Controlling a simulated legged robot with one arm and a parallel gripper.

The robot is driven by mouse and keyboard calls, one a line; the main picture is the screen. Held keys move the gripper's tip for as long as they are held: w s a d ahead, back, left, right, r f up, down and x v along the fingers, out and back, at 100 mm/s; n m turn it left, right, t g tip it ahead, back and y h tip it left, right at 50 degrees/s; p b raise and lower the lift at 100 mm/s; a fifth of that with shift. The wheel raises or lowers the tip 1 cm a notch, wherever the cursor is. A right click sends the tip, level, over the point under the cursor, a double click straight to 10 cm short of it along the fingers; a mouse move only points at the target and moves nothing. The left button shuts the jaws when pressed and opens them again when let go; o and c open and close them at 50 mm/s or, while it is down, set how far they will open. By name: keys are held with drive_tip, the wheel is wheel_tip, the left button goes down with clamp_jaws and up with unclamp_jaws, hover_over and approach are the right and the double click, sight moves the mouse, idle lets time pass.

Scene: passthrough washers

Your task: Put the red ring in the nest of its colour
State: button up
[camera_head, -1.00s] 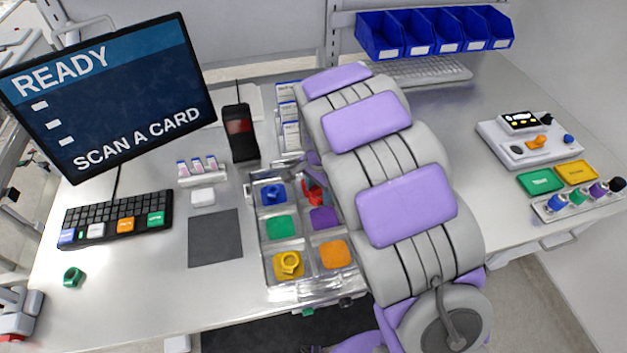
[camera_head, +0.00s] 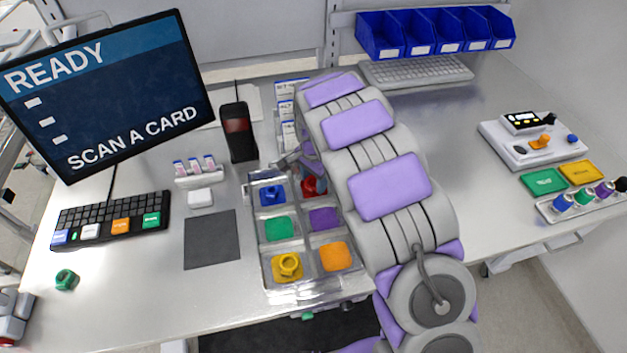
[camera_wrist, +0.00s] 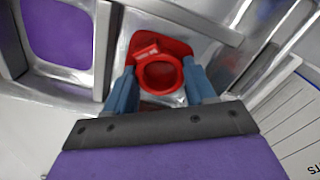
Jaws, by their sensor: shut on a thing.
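The red ring (camera_wrist: 160,91) is between the two blue fingertips of my gripper (camera_wrist: 158,78) in the wrist view. My gripper is shut on it. The ring is over the red nest pad (camera_wrist: 205,37); whether it rests on the pad cannot be told. In the head view the red ring (camera_head: 309,184) shows in the upper right compartment of the clear tray (camera_head: 263,250), just left of my arm. My fingers are mostly hidden there by my arm.
The tray also holds a blue ring (camera_head: 270,194) at upper left and a yellow ring (camera_head: 288,265) at lower left. The green pad (camera_head: 279,229), purple pad (camera_head: 323,219) and orange pad (camera_head: 335,257) are empty. A green ring (camera_head: 66,280) lies at the table's left.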

drive_tip(key=shift+r, duration=0.1)
drive_tip(key=o, duration=1.1)
wheel_tip(320, 180, up, 12)
drive_tip(key=p, duration=0.3)
drive_tip(key=s+d+r+n, duration=0.1)
drive_tip(key=s+d+r, duration=0.5)
drive_tip(key=s+d, duration=0.25)
drive_tip(key=s+d+n, duration=0.2)
drive_tip(key=s, duration=0.8)
drive_tip(key=s+d+r+n+g, duration=0.1)
drive_tip(key=s+d+n, duration=0.2)
drive_tip(key=s, duration=0.8)
drive_tip(key=s+d+n, duration=0.2)
drive_tip(key=s, duration=0.8)
drive_tip(key=shift+s+d+r+n+g, duration=0.3)
drive_tip(key=shift+s+d+n+g, duration=0.05)
drive_tip(key=shift+d+n+g, duration=0.05)
